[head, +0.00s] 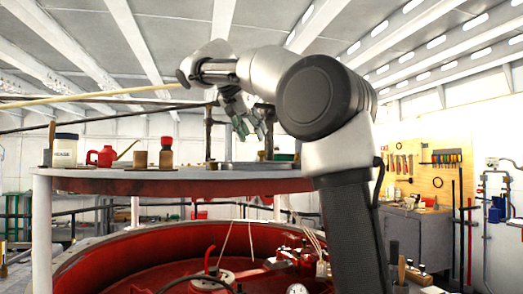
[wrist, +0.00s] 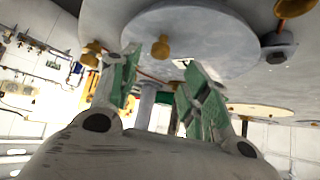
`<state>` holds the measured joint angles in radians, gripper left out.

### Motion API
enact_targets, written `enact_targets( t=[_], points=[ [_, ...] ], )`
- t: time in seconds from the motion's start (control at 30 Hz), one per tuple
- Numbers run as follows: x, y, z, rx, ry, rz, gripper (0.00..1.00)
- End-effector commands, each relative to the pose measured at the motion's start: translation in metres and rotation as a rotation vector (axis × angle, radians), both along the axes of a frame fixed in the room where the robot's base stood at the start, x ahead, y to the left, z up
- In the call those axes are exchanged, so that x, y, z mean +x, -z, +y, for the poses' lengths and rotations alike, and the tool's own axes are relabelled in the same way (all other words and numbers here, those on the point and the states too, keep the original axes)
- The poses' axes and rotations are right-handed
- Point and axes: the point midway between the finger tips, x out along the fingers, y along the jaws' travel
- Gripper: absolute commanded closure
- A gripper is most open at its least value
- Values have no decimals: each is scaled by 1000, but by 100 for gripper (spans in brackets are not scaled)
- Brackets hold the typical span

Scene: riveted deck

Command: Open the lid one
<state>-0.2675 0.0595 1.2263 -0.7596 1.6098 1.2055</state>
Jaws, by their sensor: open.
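My gripper (head: 246,128) points down over the raised round platform (head: 120,184) in the head view, its green-padded fingers apart. In the wrist view my gripper (wrist: 162,65) is open, with nothing between its fingers. Beyond the fingertips a round grey disc, which looks like a lid (wrist: 205,32), lies on a larger pale surface. I cannot tell whether the fingers touch the lid.
A white jar (head: 65,152), a red oil can (head: 104,156) and a red-capped bottle (head: 166,154) stand on the platform's left. Dark upright posts stand close to the gripper. A large red round tub (head: 130,262) lies below. A workbench (head: 415,225) stands far right.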

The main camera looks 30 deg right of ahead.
Motion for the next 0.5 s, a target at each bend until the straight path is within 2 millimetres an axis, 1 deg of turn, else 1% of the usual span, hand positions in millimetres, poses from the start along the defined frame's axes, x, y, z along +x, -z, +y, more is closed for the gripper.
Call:
enact_targets(
  t=[0.3,0.5],
  points=[
    [16,36,-32,0,1,3,53],
    [23,50,-44,1,-1,2,53]
  ],
)
